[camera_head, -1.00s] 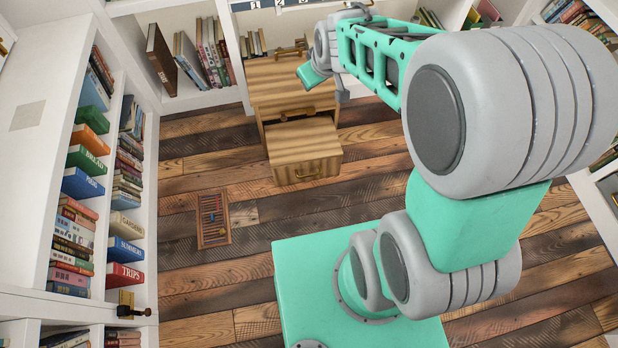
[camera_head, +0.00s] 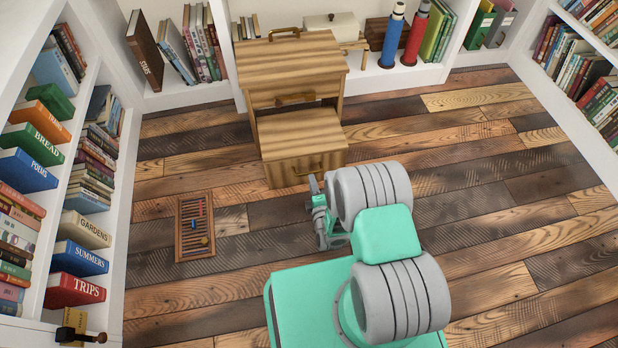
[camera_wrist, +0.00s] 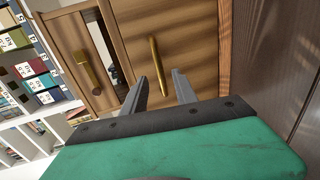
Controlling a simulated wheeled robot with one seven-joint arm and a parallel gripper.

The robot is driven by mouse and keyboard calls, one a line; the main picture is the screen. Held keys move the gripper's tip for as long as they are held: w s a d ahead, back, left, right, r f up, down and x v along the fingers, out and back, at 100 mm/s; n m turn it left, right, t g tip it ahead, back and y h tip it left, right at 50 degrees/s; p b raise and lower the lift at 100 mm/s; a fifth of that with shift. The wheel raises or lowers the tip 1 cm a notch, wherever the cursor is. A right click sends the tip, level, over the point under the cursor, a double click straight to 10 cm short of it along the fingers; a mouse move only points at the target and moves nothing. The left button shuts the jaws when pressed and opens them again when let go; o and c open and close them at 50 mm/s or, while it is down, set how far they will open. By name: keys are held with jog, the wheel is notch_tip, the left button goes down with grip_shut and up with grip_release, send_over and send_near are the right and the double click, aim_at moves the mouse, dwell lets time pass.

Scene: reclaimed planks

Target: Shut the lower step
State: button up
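The wooden step cabinet (camera_head: 290,62) stands against the back shelves. Its lower step (camera_head: 305,150) sticks out in front as a box on the floor, with a brass handle (camera_head: 304,171) on its front face. In the wrist view the lower step's front (camera_wrist: 190,35) faces me and its brass handle (camera_wrist: 155,62) lies just beyond the fingertips. My gripper (camera_wrist: 160,75) is open and empty, its two dark fingers apart. In the head view my gripper (camera_head: 314,186) is low, in front of the lower step and partly hidden by my arm; contact cannot be told.
An upper front with a brass handle (camera_head: 295,98) sits above the lower step. An abacus-like wooden frame (camera_head: 194,226) lies on the floor to the left. Bookshelves line the left, back and right. The plank floor (camera_head: 480,170) right of the cabinet is clear.

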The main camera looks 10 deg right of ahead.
aim_at(309, 172)
jog(key=b+x, duration=0.2)
jog(key=b, duration=0.1)
jog(key=b+x, duration=0.2)
jog(key=b, duration=0.1)
jog(key=b+x, duration=0.2)
jog(key=shift+f+b, duration=0.3)
jog(key=shift+b, duration=0.1)
jog(key=shift+w+r, duration=0.15)
jog(key=shift+r, duration=0.1)
grip_shut()
dwell(0.8)
